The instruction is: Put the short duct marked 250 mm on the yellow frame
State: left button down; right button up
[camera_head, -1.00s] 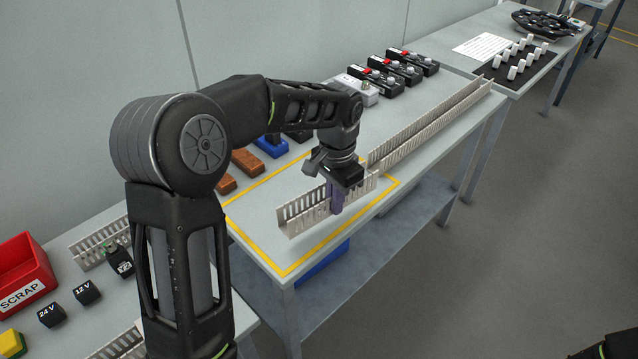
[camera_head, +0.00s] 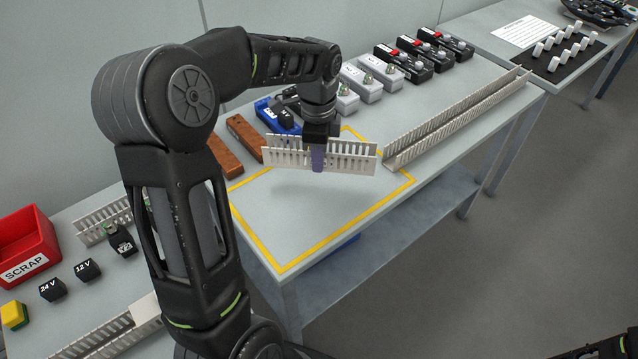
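My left gripper (camera_head: 318,158) is shut on a short grey slotted duct (camera_head: 350,155), gripping it near its middle. The duct is held above the table over the back part of the yellow frame (camera_head: 343,236), with a soft shadow below it. No length mark is readable on it. The yellow frame is a taped outline on the grey table, and its inside is bare. Another short slotted duct (camera_head: 95,225) lies at the left, partly behind my arm, and one more (camera_head: 100,345) is at the bottom left. My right gripper is not in view; only dark parts show at the bottom right corner.
A long duct (camera_head: 460,120) lies right of the frame. Brown blocks (camera_head: 243,134), a blue item (camera_head: 272,112) and several switch boxes (camera_head: 403,66) line the back. A red SCRAP bin (camera_head: 25,245) and small labelled blocks (camera_head: 88,269) are at the left.

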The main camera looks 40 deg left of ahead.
pick_arm(q)
send_over(318, 194)
jog(key=shift+f, duration=2.2)
jog(key=shift+f+p, duration=0.3)
jog(key=shift+f, duration=1.55)
jog(key=shift+f, duration=0.15)
jog(key=c, duration=1.6)
grip_release()
jog(key=shift+c, duration=0.2)
